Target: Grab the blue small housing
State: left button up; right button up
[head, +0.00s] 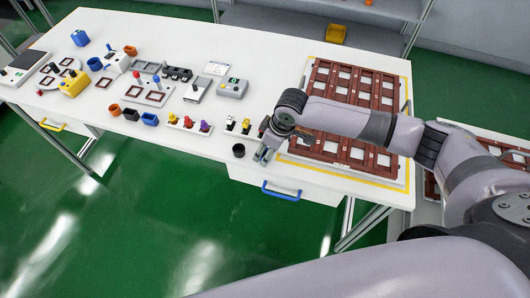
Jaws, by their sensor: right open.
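A small blue open-topped housing (149,119) stands on the white table near its front edge, at the right end of a short row with an orange housing (115,109) and a black one (131,114). Another blue open piece (95,64) stands farther back on the left. I cannot tell from the picture which of the two is meant. My right gripper (262,157) is open at the table's front edge, well to the right of both blue pieces. A black round cup (238,150) stands just left of it. My left gripper is not in view.
A dark red tray grid (310,140) fills the table's right end under my right arm. Between the gripper and the blue housing stand connectors on white strips (188,126). A grey device (232,88) and a blue box (80,38) stand farther back.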

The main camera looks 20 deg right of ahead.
jog(key=shift+x, duration=1)
jog(key=c, duration=0.9)
